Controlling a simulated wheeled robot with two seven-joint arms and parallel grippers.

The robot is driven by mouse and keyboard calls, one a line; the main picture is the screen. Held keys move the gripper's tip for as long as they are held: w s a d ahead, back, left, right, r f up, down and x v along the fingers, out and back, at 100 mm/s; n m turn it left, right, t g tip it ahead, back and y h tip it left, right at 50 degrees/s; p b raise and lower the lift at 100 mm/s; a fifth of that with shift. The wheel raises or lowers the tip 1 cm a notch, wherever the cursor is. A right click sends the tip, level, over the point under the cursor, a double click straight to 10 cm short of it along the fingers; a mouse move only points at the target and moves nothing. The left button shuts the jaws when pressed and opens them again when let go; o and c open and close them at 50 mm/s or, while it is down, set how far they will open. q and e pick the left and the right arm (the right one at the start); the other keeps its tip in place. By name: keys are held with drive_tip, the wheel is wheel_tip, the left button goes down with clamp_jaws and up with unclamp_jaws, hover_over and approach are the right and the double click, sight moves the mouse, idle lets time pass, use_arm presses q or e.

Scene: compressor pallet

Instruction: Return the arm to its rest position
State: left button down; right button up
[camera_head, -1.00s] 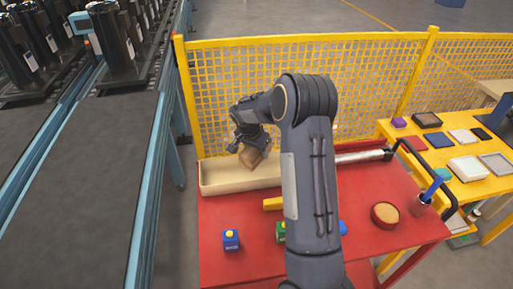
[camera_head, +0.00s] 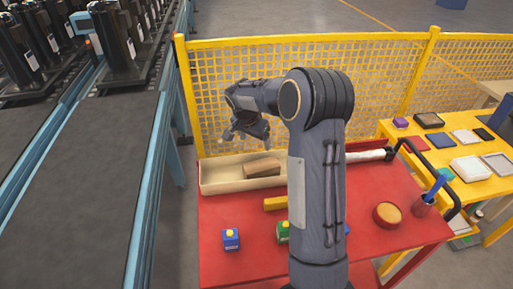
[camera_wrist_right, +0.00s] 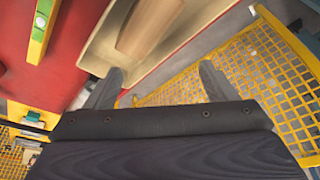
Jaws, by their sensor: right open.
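My right arm rises through the middle of the head view and bends left at its elbow. Its gripper (camera_head: 240,132) hangs above the cream tray (camera_head: 214,187) at the back of the red table. In the right wrist view the two fingers of the gripper (camera_wrist_right: 160,88) stand wide apart with nothing between them. A brown wooden block (camera_head: 263,167) lies in the tray, apart from the gripper; it also shows in the right wrist view (camera_wrist_right: 148,27). My left gripper is in neither view.
The red table (camera_head: 220,265) holds a blue box (camera_head: 231,239), a green box (camera_head: 283,231), a yellow bar (camera_head: 275,203) and a round bowl (camera_head: 387,215). A yellow mesh fence (camera_head: 380,80) stands behind. A conveyor (camera_head: 95,180) runs on the left.

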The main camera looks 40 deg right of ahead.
drive_tip(key=shift+v, duration=0.95)
drive_tip(key=s+a+r+n+t+y, duration=0.1)
drive_tip(key=s+a+r+n+y, duration=0.2)
drive_tip(key=s+a, duration=0.4)
drive_tip(key=s+a+r+n+t+y, duration=0.1)
drive_tip(key=s+a+r+n+t, duration=0.15)
drive_tip(key=s+a+r, duration=0.4)
drive_tip(key=s+a+f+n+y, duration=0.1)
drive_tip(key=s+a+n, duration=0.2)
drive_tip(key=s, duration=0.4)
drive_tip(key=s+a+f+n+y, duration=0.2)
drive_tip(key=s+a+n, duration=0.2)
drive_tip(key=s, duration=0.4)
drive_tip(key=shift+s+a+f+t, duration=0.15)
drive_tip(key=shift+a+f+t, duration=0.25)
drive_tip(key=shift+a, duration=0.5)
drive_tip(key=shift+r, duration=0.1)
